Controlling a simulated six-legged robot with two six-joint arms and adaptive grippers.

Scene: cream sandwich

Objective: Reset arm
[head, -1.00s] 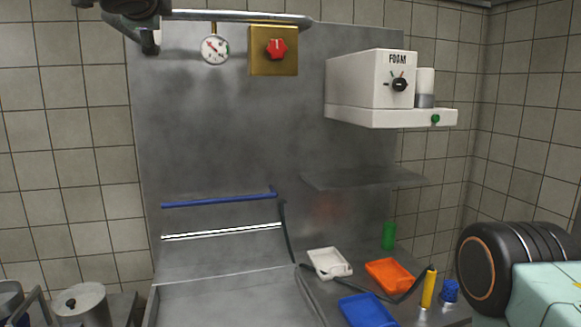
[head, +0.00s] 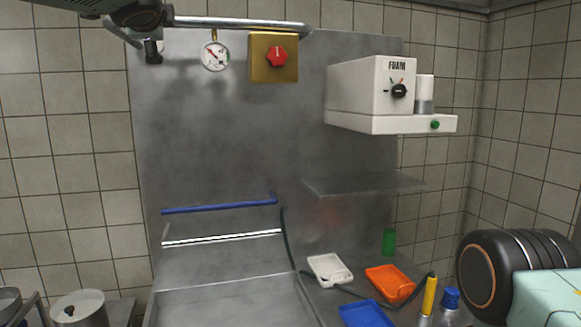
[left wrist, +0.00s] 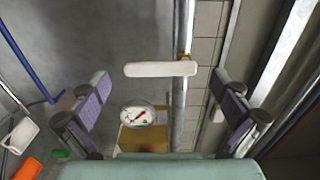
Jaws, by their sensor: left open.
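My left gripper (head: 152,48) is at the upper left of the head view, close to the left end of a metal pipe (head: 240,23). In the left wrist view my left gripper (left wrist: 163,108) is open, its two purple-padded fingers wide apart with nothing between the pads. A white lever handle (left wrist: 155,69) on the pipe (left wrist: 184,60) lies ahead of the fingers and appears apart from them. My right gripper is not in view.
A gauge (head: 215,56) and a brass box with a red knob (head: 276,56) hang below the pipe. A white FOAM machine (head: 372,95) is on the right. White (head: 329,269), orange (head: 389,282) and blue (head: 366,314) trays lie below. The steel wall's middle is clear.

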